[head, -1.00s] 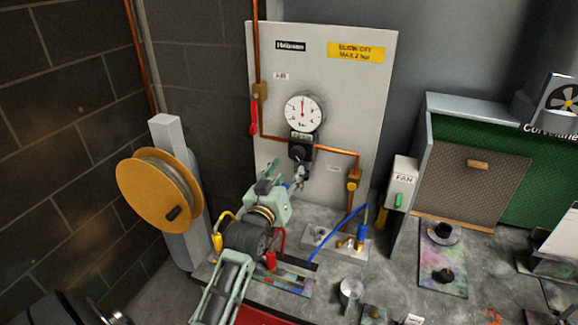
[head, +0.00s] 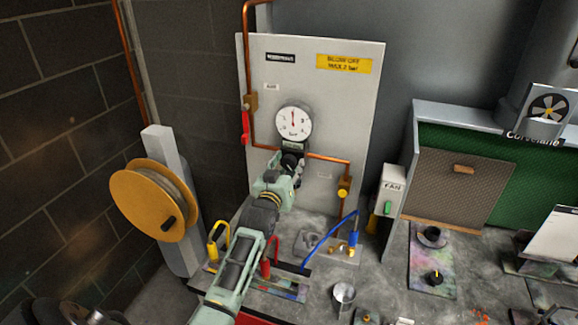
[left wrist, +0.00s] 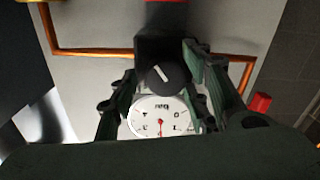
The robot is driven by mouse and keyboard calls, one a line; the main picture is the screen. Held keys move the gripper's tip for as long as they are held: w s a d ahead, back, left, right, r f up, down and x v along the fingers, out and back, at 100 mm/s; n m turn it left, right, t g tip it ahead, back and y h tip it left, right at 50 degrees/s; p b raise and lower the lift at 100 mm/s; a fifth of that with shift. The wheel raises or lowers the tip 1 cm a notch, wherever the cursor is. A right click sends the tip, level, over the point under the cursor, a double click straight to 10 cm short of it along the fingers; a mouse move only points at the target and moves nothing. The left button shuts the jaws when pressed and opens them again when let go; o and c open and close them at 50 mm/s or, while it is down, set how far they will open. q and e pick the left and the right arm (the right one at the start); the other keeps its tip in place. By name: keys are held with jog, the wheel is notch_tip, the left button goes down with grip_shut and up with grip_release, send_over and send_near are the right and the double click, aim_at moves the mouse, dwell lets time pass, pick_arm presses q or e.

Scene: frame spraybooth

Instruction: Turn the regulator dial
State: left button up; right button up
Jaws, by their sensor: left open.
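In the head view the dial (head: 291,160) is partly hidden by my gripper. The white gauge (head: 294,124) above it has a red needle pointing straight up. My left gripper (head: 289,172) is open at the dial. In the left wrist view its green fingers (left wrist: 155,92) stand on either side of the knob; I cannot tell whether they touch it. My right gripper is not in view.
Copper pipes (head: 325,158) run beside the dial on the grey panel (head: 352,110). A red lever (head: 245,128) is at left, a yellow-knobbed valve (head: 343,193) at right. A blue hose (head: 325,240) and a metal cup (head: 343,296) are on the bench below.

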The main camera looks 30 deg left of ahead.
pick_arm(q)
jog(key=c, duration=1)
jog(key=shift+f+m, duration=0.15)
jog(key=shift+m, duration=0.55)
jog(key=shift+c, duration=0.2)
jog(key=o, duration=0.8)
jog(key=shift+o, duration=1.2)
jog(key=shift+d, duration=0.2)
jog(key=shift+a, duration=0.1)
